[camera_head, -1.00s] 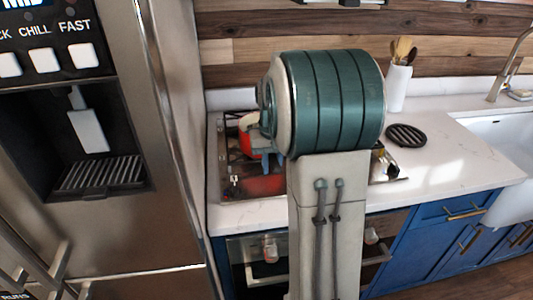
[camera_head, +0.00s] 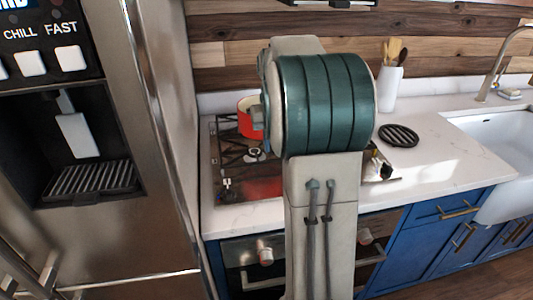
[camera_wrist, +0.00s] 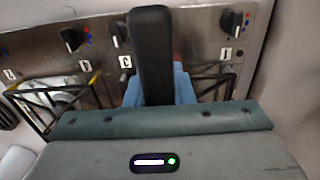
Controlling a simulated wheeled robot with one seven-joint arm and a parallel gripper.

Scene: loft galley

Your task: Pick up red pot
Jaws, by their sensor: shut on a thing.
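The red pot (camera_head: 246,122) shows in the head view at the back left of the cooktop (camera_head: 214,172), partly hidden behind my arm. It appears raised above the burner grates. In the wrist view a black handle (camera_wrist: 151,45) stands between the blue fingers of my gripper (camera_wrist: 158,90), which are shut on it. The pot's body is not seen in that view. My gripper's fingers are hidden behind the arm in the head view.
A steel fridge (camera_head: 160,150) stands close on the left. The white counter (camera_head: 440,150) holds a black round trivet (camera_head: 398,135) and a white utensil holder (camera_head: 390,90). A sink (camera_head: 500,130) is at the right. Cooktop knobs (camera_wrist: 231,20) show in the wrist view.

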